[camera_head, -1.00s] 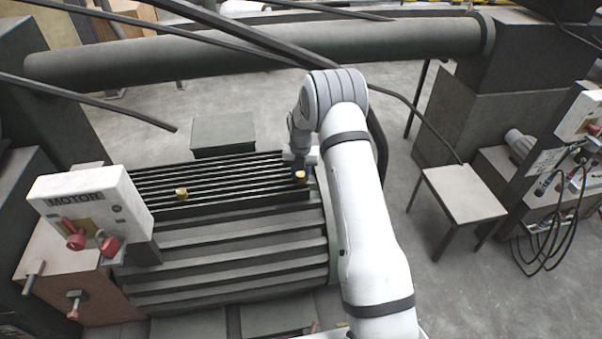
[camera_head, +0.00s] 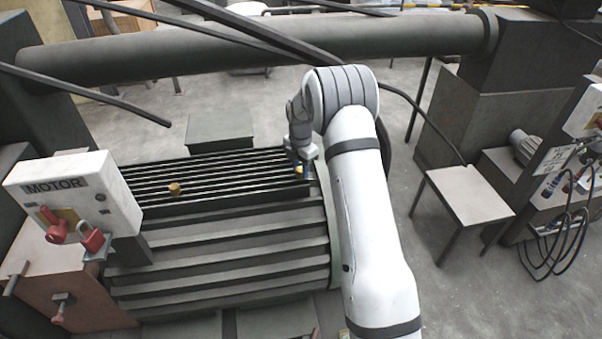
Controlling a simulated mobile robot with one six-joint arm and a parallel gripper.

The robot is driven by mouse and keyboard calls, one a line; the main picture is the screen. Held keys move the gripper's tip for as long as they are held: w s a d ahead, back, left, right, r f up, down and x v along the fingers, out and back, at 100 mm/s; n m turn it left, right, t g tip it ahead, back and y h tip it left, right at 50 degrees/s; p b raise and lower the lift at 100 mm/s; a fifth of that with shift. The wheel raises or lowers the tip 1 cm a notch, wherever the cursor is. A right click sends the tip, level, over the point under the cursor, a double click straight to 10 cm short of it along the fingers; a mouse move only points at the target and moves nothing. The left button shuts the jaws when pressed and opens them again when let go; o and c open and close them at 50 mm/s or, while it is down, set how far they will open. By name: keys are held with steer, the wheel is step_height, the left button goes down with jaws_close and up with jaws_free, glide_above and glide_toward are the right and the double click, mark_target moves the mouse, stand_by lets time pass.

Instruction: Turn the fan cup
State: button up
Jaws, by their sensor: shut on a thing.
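A small brass-yellow cup (camera_head: 299,169) sits at the right end of the ribbed grey motor housing (camera_head: 225,235). My gripper (camera_head: 303,168) is at this cup from above and shut on it, hiding most of it. The fingers are small and partly hidden by the wrist. A second brass-yellow cup (camera_head: 174,189) stands upright near the left end of the same housing, apart from my gripper. The pictures carry no label that tells which cup is the fan cup.
A white box marked MOTOR (camera_head: 70,195) with red handles stands at the left. A thick pipe (camera_head: 260,45) and dark bars cross above and behind. A small table (camera_head: 468,195) and hanging cables (camera_head: 545,245) are at the right. Floor shows between them.

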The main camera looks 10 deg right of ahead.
steer(key=m+b, duration=0.1)
steer(key=m, duration=0.2)
steer(key=shift+f+m+b, duration=0.1)
steer(key=shift+m+b, duration=0.2)
steer(key=shift+b, duration=0.1)
steer(key=m+b, duration=0.1)
steer(key=m, duration=0.2)
steer(key=shift+m, duration=0.3)
steer(key=m+b, duration=0.1)
steer(key=m, duration=0.2)
steer(key=shift+m, duration=0.4)
steer(key=m+b, duration=0.1)
steer(key=m, duration=0.7)
steer(key=shift+b, duration=0.35)
steer(key=m, duration=0.4)
steer(key=shift+m, duration=0.3)
steer(key=m, duration=0.3)
steer(key=shift+r+m+b, duration=0.2)
steer(key=shift+m+b, duration=0.1)
steer(key=shift+b, duration=0.1)
steer(key=m, duration=0.4)
steer(key=shift+m, duration=0.3)
steer(key=m, duration=1.3)
steer(key=shift+m, duration=0.3)
steer(key=m, duration=0.6)
steer(key=shift+b, duration=0.3)
steer(key=m, duration=0.6)
steer(key=shift+w+m, duration=0.1)
steer(key=shift+m, duration=0.2)
